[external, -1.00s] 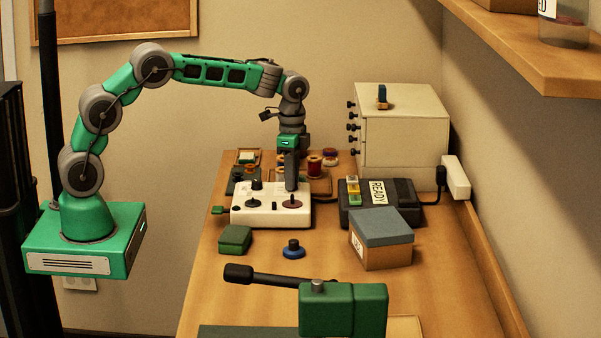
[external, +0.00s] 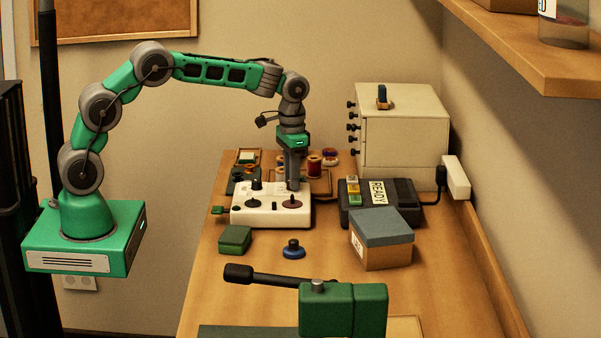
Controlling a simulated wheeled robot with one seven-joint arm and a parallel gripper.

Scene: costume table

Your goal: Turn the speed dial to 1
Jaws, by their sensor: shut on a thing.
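A white control box (external: 271,217) stands on the table below my arm. Its top carries a black knob (external: 257,185) at the back left, a dark dial (external: 253,203) at the front left and a dark red disc (external: 291,202) at the front right. My gripper (external: 292,187) points straight down at the back right of the box top. It is shut on a small knob there, mostly hidden by the fingers. The labels are too small to read, so I cannot tell which dial is the speed dial or what it is set to.
A dark device labelled READY (external: 380,195) and a grey-lidded box (external: 381,240) stand to the right. A green box (external: 235,239) and a blue-based knob (external: 293,249) lie in front. Spools (external: 315,167) and trays stand close behind. A white drawer cabinet (external: 403,130) is at the back right.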

